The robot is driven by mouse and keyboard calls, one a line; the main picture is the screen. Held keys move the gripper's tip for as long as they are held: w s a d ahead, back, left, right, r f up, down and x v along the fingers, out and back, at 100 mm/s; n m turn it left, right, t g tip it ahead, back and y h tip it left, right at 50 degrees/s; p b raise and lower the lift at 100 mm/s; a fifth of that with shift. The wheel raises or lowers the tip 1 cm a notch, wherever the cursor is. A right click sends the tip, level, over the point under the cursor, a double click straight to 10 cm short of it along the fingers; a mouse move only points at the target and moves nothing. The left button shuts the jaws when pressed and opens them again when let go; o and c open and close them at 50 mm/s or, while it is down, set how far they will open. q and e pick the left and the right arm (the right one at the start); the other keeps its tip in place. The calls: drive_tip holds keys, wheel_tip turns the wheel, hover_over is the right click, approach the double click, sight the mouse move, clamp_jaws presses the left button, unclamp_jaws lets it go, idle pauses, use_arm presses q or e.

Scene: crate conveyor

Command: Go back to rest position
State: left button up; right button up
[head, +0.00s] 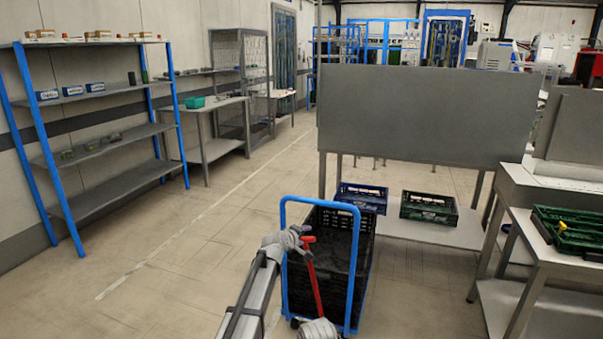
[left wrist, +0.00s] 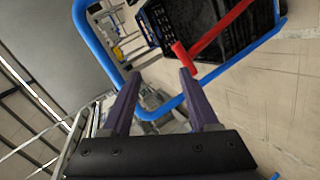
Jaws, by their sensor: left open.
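My left gripper (head: 296,239) reaches up from the bottom centre of the head view, in front of the blue handle frame of a crate trolley (head: 323,199). In the left wrist view the two dark fingers of my left gripper (left wrist: 159,74) stand apart with nothing between them. A red bar with a short cross end (head: 314,283) is close to the gripper. It also shows just beyond the fingertips in the left wrist view (left wrist: 222,29); I cannot tell whether they touch.
Black crates (head: 332,262) stand on the trolley. A blue crate (head: 362,197) and a green crate (head: 429,207) sit on a bench shelf behind. A side table (head: 540,262) with a green tray is at right. Blue-posted shelves (head: 105,145) stand left; the floor between is clear.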

use_arm(q)
drive_tip(key=s+a+f+m+g+y, duration=0.2)
drive_tip(key=s+a+f+m+g, duration=0.3)
drive_tip(key=s, duration=0.9)
drive_tip(key=s+a+f+m+g+y, duration=0.1)
drive_tip(key=s+a+f+g, duration=0.15)
drive_tip(key=s+a, duration=0.9)
drive_tip(key=s+a+f+m+g+y, duration=0.25)
drive_tip(key=s+f+m, duration=0.2)
drive_tip(key=s, duration=1.35)
drive_tip(key=s+d+m+g, duration=0.25)
drive_tip(key=s+d, duration=0.25)
drive_tip(key=d, duration=0.6)
wheel_tip(320, 180, up, 16)
drive_tip(key=p, duration=1.6)
drive_tip(key=shift+r+t+y, duration=0.2)
drive_tip(key=shift+t+y, duration=0.15)
drive_tip(key=shift+y, duration=0.1)
